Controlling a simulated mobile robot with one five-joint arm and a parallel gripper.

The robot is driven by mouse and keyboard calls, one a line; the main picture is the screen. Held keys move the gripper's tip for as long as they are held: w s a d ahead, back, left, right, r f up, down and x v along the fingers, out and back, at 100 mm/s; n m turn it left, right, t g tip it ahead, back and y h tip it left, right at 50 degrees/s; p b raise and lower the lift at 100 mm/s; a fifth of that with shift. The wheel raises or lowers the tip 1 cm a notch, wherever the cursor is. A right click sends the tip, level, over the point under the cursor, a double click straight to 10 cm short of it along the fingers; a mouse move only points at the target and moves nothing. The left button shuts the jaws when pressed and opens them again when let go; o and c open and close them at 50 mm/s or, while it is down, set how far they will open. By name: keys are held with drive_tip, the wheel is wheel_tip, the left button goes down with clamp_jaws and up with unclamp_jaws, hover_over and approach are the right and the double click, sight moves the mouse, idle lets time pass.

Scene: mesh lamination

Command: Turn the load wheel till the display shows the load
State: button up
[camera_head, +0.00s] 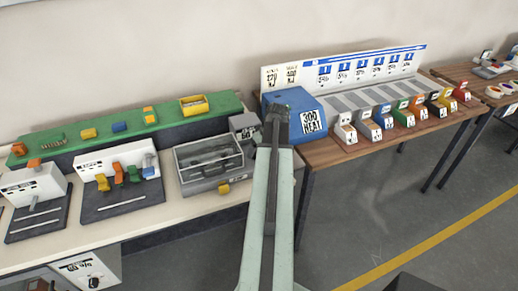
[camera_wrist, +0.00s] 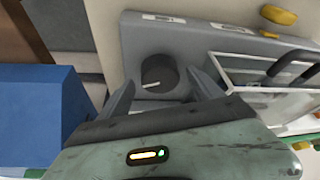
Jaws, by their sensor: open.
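The load wheel (camera_wrist: 158,70) is a dark round knob with a short white mark, on the grey machine body (camera_wrist: 195,40) in the wrist view. My gripper (camera_wrist: 160,82) is open, its two fingers pointing at the wheel, one toward each side. A gap shows on both sides, and I see no clear contact. In the head view my gripper (camera_head: 277,112) is over the right end of the machine (camera_head: 205,185), and my arm hides the wheel. A small grey display box (camera_head: 243,122) stands at the machine's back right; its dark figures are partly covered and too small to read surely.
A blue box (camera_head: 296,101) marked 300 HEAT stands close on the right; it also shows in the wrist view (camera_wrist: 35,110). The machine's clear-lidded chamber (camera_head: 208,157) is to the left. White units (camera_head: 128,160) stand farther left.

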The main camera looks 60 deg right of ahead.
drive_tip(key=p+v, duration=0.5)
drive_tip(key=v, duration=0.1)
drive_tip(key=shift+s+r, duration=0.2)
drive_tip(key=shift+r, duration=0.1)
drive_tip(key=shift+a, duration=0.1)
